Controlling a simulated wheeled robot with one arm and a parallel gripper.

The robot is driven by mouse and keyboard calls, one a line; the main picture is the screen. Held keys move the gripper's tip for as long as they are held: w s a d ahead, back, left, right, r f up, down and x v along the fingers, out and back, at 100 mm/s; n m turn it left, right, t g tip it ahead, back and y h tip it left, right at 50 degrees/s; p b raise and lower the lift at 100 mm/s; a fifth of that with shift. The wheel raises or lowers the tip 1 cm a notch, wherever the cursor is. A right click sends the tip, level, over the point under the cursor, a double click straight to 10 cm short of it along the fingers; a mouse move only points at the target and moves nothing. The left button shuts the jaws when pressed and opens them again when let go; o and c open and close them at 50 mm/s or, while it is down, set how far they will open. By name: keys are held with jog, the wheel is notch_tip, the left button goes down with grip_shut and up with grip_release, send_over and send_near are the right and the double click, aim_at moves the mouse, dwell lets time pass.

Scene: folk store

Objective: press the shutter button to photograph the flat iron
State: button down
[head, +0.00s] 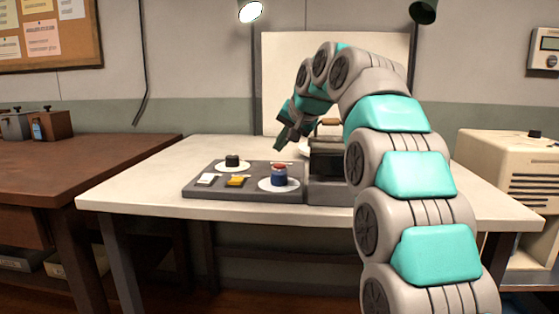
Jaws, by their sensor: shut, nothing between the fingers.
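A dark grey control board (252,192) lies on the white table. It bears a black knob (232,160) on a white disc, a blue cylinder with a red top (279,175) on another white disc, a white block (206,180) and a yellow block (236,181). I cannot tell for sure which is the shutter button. A dark box (326,160) stands at the board's right end, partly hidden by my arm. Behind it a brown handle (328,122) shows, perhaps the flat iron's; its body is hidden. My gripper (284,143) is shut and empty, pointing down, above and behind the board.
The white table (140,190) is clear left of the board. A white backdrop (285,75) stands behind it. A brown bench (90,160) is at the left, with small boxes (45,125). A cream cabinet (500,165) stands at the right. Lamps (250,11) hang above.

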aim_at(281, 167)
jog(key=shift+r+p, duration=1.2)
jog(key=shift+r, duration=0.4)
jog(key=shift+f, duration=0.1)
